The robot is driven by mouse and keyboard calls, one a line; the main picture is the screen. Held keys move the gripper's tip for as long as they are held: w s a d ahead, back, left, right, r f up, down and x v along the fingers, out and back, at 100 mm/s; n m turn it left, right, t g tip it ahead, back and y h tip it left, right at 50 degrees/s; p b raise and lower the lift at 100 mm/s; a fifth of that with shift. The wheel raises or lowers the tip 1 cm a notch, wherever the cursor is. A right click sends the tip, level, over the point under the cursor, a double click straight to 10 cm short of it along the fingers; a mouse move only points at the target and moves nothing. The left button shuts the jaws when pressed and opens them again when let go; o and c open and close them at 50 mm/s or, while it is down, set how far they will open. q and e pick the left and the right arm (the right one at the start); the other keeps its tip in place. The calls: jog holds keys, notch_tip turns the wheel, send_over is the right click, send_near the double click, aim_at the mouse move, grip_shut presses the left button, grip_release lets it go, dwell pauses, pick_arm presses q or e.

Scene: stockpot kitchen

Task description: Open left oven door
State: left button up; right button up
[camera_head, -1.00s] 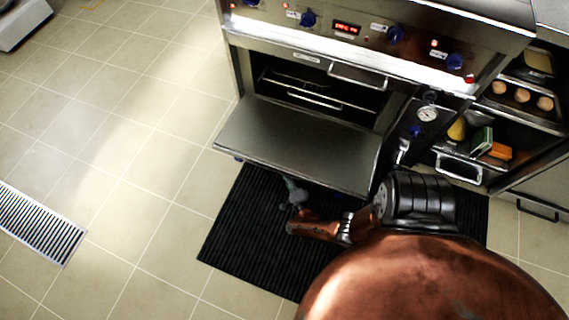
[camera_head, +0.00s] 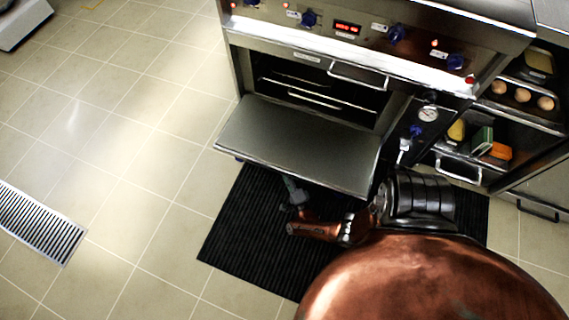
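The oven door (camera_head: 300,143) is folded down to about level in front of the oven (camera_head: 415,72), and the cavity (camera_head: 320,92) with its wire racks is exposed. One of my arms reaches from the lower right to below the door. What seems to be its gripper (camera_head: 293,192) is small and dark, partly hidden under the door's front edge. I cannot tell its fingers apart, or whether it touches the door. No other gripper shows.
A black ribbed mat (camera_head: 240,235) lies on the tiled floor below the door. A control panel with blue knobs (camera_head: 397,33) runs above the oven. Shelves with eggs (camera_head: 522,95) and boxes (camera_head: 482,140) stand at the right. The floor at left is clear, with a drain grate (camera_head: 40,222).

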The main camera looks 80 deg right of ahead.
jog(key=v, duration=0.7)
jog(key=shift+a, duration=0.1)
dwell(0.4)
